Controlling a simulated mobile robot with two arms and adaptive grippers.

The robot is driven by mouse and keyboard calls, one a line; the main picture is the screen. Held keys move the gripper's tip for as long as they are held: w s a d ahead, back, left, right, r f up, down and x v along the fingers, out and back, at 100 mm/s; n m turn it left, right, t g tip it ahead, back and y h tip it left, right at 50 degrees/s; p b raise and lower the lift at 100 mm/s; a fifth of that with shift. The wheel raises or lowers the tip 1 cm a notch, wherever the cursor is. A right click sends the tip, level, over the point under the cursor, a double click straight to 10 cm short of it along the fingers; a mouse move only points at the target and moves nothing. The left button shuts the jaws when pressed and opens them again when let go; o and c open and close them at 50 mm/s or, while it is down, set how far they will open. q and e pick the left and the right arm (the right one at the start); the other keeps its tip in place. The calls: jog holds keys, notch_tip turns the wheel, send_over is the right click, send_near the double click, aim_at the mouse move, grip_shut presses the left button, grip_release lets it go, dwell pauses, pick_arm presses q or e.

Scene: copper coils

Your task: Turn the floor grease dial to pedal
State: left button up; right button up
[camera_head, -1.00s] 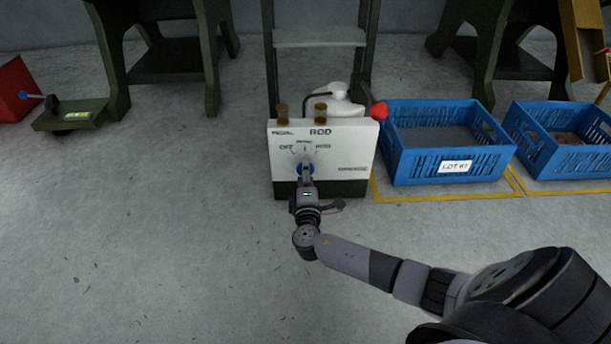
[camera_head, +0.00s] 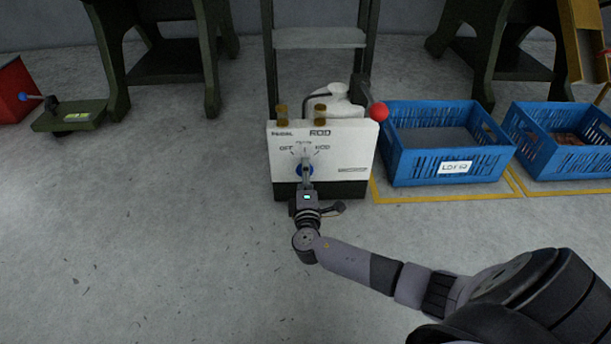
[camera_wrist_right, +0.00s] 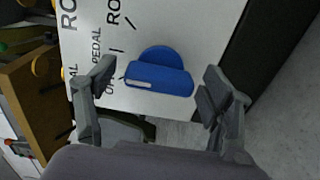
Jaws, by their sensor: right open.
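The grease dial (camera_wrist_right: 158,78) is a blue knob with a raised bar and a white pointer line at one end. It sits on the front of a white box (camera_head: 354,150) on the floor, with OFF, PEDAL and ROD printed around it. In the right wrist view the white line is at the bar's left end, on the side of the OFF and PEDAL labels; the exact mark is unclear. My right gripper (camera_wrist_right: 158,88) is open, with one finger at each end of the bar and visible gaps. In the head view it covers much of the dial. My left gripper is not in view.
A red-balled lever (camera_head: 378,112) stands at the box's right. Two blue crates, one labelled (camera_head: 410,168) and one farther right (camera_head: 540,150), are beside it. A green pedal (camera_head: 75,116) is at the far left. The floor left of the box is clear.

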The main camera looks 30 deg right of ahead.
jog(key=v, duration=1.1)
jog(key=shift+s, duration=0.25)
